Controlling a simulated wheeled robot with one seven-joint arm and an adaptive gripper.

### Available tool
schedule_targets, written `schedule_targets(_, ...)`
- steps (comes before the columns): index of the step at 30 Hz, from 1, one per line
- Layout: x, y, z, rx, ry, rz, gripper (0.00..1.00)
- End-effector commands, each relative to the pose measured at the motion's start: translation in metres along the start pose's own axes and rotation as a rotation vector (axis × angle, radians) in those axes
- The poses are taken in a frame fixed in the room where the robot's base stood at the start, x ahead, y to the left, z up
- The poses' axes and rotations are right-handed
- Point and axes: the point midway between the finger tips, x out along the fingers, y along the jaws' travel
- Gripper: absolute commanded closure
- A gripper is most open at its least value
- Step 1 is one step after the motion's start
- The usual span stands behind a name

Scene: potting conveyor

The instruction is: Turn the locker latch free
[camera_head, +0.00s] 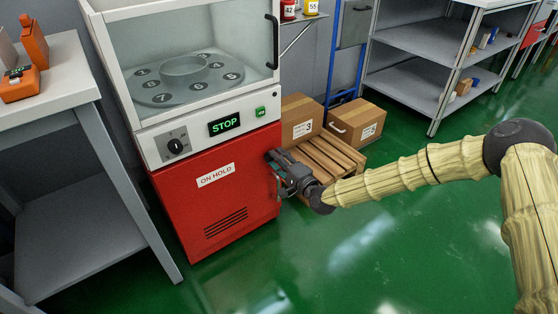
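A red locker door (207,197) forms the lower front of a white machine. It carries a white "ON HOLD" label (215,175) and dark vent slots. My gripper (271,161) is at the right edge of the red front, near its upper right corner. The latch is not clearly visible; my gripper covers that part of the edge. The fingers are small and dark here, so I cannot tell whether they are open, shut or touching anything. My arm, in a pale yellow sleeve, reaches in from the right.
Above the door are a dark knob (176,146), a "STOP" display (224,126) and a green button (260,112). A grey table (55,87) stands left. Green floor (420,240) is clear in front.

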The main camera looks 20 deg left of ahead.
Motion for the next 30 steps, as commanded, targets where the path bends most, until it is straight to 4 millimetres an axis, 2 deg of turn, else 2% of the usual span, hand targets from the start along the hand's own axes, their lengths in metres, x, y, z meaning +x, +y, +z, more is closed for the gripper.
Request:
schedule_targets(7, -0.003, 0.0, -0.001, 0.0, 0.002, 0.0, 0.66)
schedule_targets(11, -0.015, 0.0, -0.002, -0.001, 0.003, 0.0, 0.66)
schedule_targets(24, -0.093, 0.0, -0.002, 0.001, 0.003, 0.0, 0.66)
schedule_targets(30, -0.114, 0.0, -0.001, 0.001, 0.001, 0.0, 0.66)
